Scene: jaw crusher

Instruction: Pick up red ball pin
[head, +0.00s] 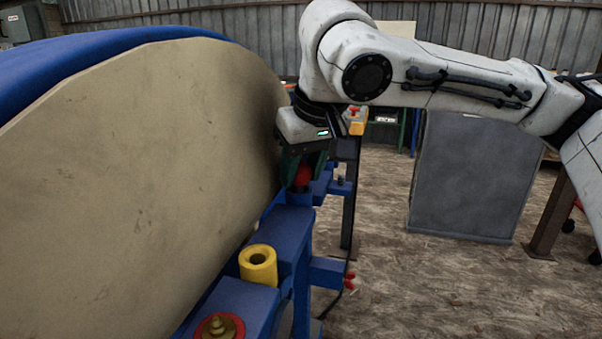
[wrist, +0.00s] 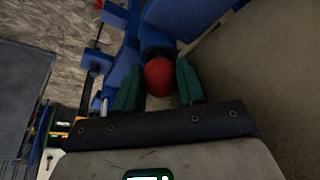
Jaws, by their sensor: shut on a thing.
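The red ball pin (head: 303,176) shows as a red ball at the top of a blue socket on the blue frame, beside the large tan disc. In the wrist view the red ball (wrist: 159,77) sits between the two green fingers of my gripper (wrist: 160,86). In the head view my gripper (head: 303,168) reaches down over the ball from above, and its fingers partly hide it. The fingers are shut on the ball. Any shaft below the ball is hidden in or behind the blue socket (wrist: 157,42).
The large tan disc (head: 140,170) stands close on the left of my gripper. A yellow cylinder (head: 258,264) and a brass fitting on a red base (head: 219,327) sit on the blue frame (head: 290,232) nearer to me. A grey cabinet (head: 470,180) stands right, with open floor before it.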

